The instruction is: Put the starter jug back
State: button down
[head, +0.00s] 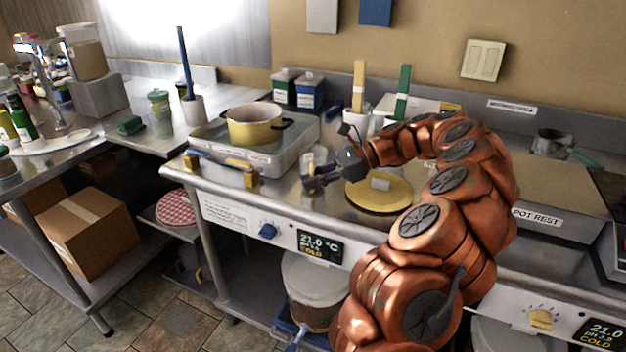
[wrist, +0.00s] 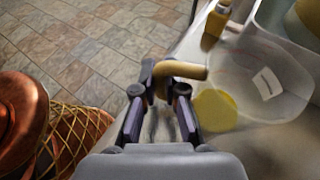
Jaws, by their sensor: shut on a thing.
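The starter jug looks like a clear, see-through vessel (wrist: 255,85) with a white label and a tan handle (wrist: 180,70) in the wrist view. My gripper (wrist: 165,88) is shut on the handle, with a dark finger on either side. In the head view my gripper (head: 318,180) is low over the front of the steel counter, and a small clear part of the jug (head: 313,158) shows just behind it. A yellow disc-like patch (wrist: 213,110) shows at the jug's near side; I cannot tell whether it is inside. The jug's base is unclear, so I cannot tell whether it touches the counter.
A yellow pot (head: 254,128) stands on a steel unit (head: 235,155) to the left. A yellow round mat (head: 372,195) lies right of my gripper. A white holder (head: 357,122) stands behind. A clear-walled bucket (head: 315,275) is below the counter.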

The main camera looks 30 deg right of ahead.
jog(key=shift+f, duration=0.55)
jog(key=c, duration=1.2)
grip_release()
jog(key=shift+o, duration=0.2)
jog(key=shift+v, duration=3.75)
